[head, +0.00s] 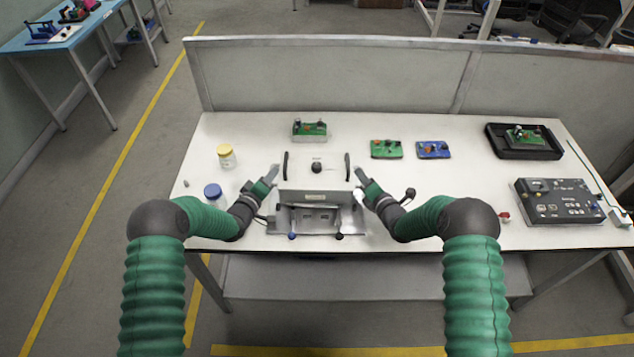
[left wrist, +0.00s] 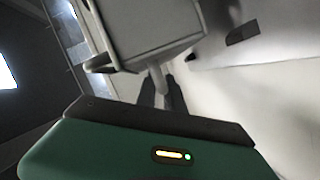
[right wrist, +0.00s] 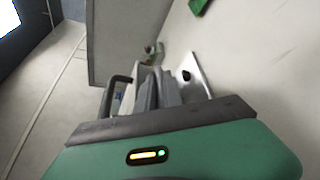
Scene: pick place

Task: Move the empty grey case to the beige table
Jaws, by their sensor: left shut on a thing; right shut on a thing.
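The grey case (head: 315,197) stands on the off-white table near its front edge, at the middle of the head view. The fingers hide the exact contact. I cannot tell whether the off-white table (head: 440,200) is the beige one.
A yellow-lidded jar (head: 227,158) and a blue-lidded jar (head: 214,195) stand left. Green boards (head: 386,149) and a blue board (head: 433,150) lie behind. A black tray (head: 494,146) and a dark control box (head: 558,203) are right. A blue table (head: 55,42) stands far left.

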